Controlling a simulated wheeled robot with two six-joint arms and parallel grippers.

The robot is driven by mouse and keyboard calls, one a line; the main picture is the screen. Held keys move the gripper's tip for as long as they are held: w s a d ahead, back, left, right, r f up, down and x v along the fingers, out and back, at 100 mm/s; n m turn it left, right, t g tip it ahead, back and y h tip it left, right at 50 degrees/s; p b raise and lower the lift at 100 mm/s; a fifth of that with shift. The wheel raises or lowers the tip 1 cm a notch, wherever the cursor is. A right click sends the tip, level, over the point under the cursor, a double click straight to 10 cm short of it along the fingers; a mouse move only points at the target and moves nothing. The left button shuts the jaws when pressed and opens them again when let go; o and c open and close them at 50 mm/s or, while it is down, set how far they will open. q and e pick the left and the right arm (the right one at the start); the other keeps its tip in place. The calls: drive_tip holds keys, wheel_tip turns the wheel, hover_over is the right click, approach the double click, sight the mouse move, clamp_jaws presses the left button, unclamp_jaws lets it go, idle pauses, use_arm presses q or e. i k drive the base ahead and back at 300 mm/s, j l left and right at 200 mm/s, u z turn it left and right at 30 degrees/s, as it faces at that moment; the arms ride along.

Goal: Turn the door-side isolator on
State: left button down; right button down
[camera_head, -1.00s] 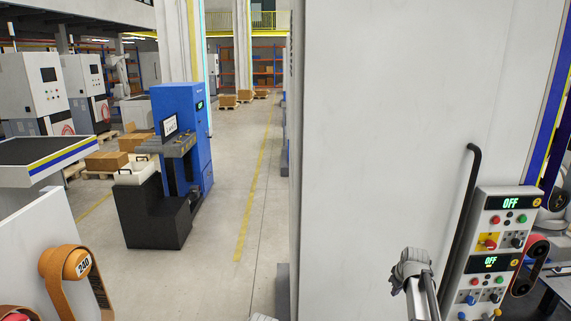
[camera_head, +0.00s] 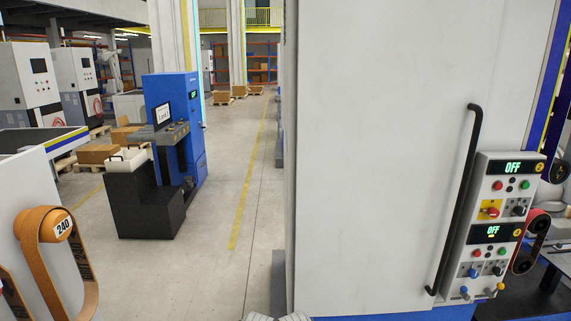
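A control panel (camera_head: 494,225) stands at the right, beside a large pale door (camera_head: 400,130) with a long black handle (camera_head: 460,200). On the panel's upper half, a red rotary knob on a yellow plate (camera_head: 490,209) sits on the side nearer the door. A black knob (camera_head: 518,208) is to its right. The upper display (camera_head: 513,168) and the lower display (camera_head: 493,232) both read OFF in green. The knob's exact angle is too small to tell. Neither gripper's fingers show; only a grey part of mine edges in at the bottom.
Grey floor with a yellow line runs open to the left of the door. A blue machine (camera_head: 175,125) with a black base stands there. Orange belts (camera_head: 60,255) hang at the lower left. A dark table (camera_head: 540,285) is right of the panel.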

sight(494, 212)
drive_tip(key=z, duration=1.45)
